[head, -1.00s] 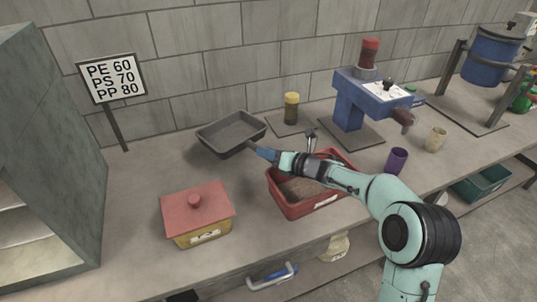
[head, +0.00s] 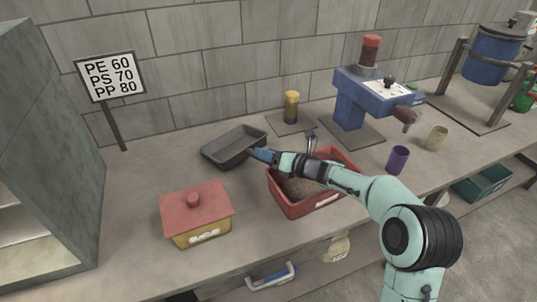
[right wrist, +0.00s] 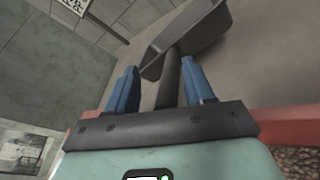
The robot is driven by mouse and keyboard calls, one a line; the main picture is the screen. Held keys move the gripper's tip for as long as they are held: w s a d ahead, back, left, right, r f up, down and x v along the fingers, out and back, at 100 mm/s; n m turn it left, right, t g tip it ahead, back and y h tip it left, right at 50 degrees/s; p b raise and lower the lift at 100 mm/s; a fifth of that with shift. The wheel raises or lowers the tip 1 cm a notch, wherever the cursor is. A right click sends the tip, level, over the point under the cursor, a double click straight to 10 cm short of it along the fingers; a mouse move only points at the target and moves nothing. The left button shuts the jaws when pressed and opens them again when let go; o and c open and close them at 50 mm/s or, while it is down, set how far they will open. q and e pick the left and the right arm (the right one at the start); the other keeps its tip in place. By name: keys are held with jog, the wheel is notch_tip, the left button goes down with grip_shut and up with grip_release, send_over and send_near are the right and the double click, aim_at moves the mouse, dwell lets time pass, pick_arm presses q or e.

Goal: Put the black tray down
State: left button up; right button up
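The black tray (head: 234,147) is empty and appears to lie flat on the bench, left of the red bin. My right gripper (head: 262,155) is at its right front side. In the right wrist view the tray (right wrist: 198,38) is ahead, and its dark handle (right wrist: 171,80) runs back between the two blue fingers of the right gripper (right wrist: 160,68). The fingers are spread apart, with a clear gap between the handle and the left finger and the right finger close to it. My left gripper is not in view.
A red bin (head: 290,205) with grainy material is under my right forearm. A yellow box with a red lid (head: 197,205) stands front left. A sign (head: 110,78), yellow-topped jar (head: 291,105), blue machine (head: 350,105) and purple cup (head: 398,160) stand around. Bench left of the tray is clear.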

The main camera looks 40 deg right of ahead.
jog(key=shift+f, duration=0.1)
jog(key=shift+d+r+p, duration=0.1)
jog(key=shift+r+p, duration=0.4)
jog(key=shift+p, duration=0.15)
jog(key=v, duration=1.2)
